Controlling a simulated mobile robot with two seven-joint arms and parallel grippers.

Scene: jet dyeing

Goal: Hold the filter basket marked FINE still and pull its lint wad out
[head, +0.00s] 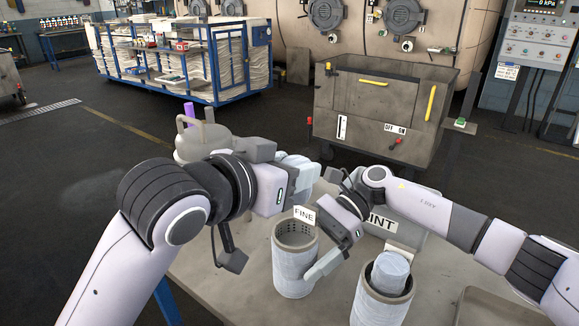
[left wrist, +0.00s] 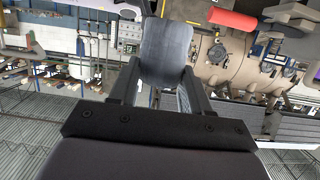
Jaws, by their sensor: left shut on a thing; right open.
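The filter basket marked FINE (head: 293,272) stands upright on the table, with its FINE tag (head: 304,215) at the rim. Its perforated inner wall shows, and I see no wad in the visible part. My left gripper (head: 290,175) is raised behind and above the basket. It is shut on a grey lint wad (left wrist: 166,50), which shows between its fingers in the left wrist view; in the head view a pale part of the wad (head: 299,166) shows.
A second basket (head: 373,309) with a pale wad (head: 390,272) in it stands at the right front. A box labelled LINT (head: 380,222) is behind my right gripper, partly hidden. A grey kettle-like vessel (head: 195,142) is at the table's back left. A tray (head: 490,306) lies at the right.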

